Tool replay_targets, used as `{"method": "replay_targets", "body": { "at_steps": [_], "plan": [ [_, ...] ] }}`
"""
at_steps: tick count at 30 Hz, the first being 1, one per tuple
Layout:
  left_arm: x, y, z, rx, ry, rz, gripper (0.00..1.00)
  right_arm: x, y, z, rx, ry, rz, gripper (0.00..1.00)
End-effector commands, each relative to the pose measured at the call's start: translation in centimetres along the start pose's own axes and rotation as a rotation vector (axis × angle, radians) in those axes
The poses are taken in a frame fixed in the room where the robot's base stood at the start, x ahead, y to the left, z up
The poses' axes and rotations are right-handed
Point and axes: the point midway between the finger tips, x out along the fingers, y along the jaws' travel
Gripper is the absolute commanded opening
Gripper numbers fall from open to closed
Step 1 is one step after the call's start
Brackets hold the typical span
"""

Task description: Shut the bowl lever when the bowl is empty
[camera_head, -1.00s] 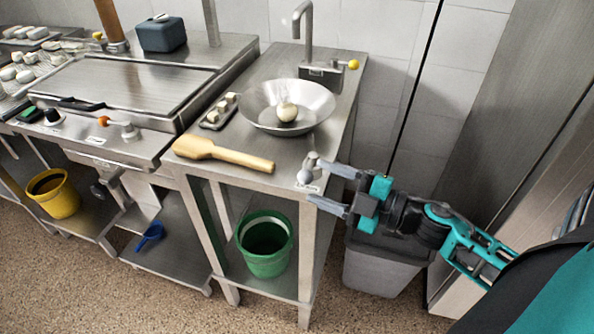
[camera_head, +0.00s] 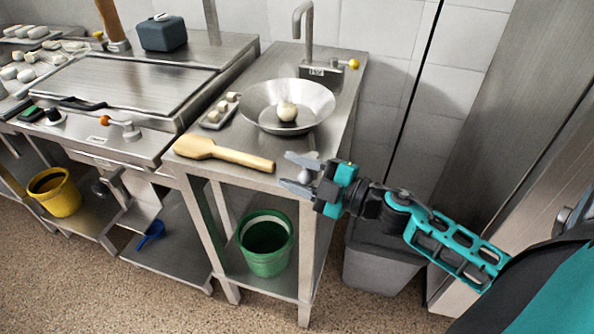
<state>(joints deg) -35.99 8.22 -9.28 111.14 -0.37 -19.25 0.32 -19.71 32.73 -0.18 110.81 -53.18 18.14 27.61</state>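The wide metal bowl (camera_head: 258,107) sits in the counter below the tap. A round off-white item (camera_head: 287,111) lies in it, so the bowl is not empty. A small grey lever knob (camera_head: 305,175) is at the counter's front right corner, partly hidden by my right gripper. My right gripper (camera_head: 288,170) comes in from the right with its fingers apart, one behind and one in front of the knob. I cannot tell whether they touch it. My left gripper is not in view.
A wooden paddle (camera_head: 225,153) lies just left of my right gripper. A small tray (camera_head: 215,119) of pale pieces is beside the bowl. A griddle (camera_head: 125,82) with an orange-knobbed lever (camera_head: 119,126) is at left.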

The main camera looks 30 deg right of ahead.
Motion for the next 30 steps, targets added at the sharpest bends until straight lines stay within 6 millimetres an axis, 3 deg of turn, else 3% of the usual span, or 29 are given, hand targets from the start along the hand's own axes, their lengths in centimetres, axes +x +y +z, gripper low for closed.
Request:
{"method": "replay_targets", "body": {
  "at_steps": [12, 20, 30],
  "plan": [
    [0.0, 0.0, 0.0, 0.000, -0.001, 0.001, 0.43, 0.0, -0.1, 0.0, 0.002, 0.000, -0.002, 0.05],
    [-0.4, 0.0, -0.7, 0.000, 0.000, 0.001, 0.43, 0.2, 0.1, -0.1, 0.007, -0.031, 0.022, 0.05],
    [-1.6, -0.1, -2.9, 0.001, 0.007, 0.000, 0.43, 1.3, 0.2, 0.1, 0.011, -0.211, 0.146, 0.04]
  ]
}}
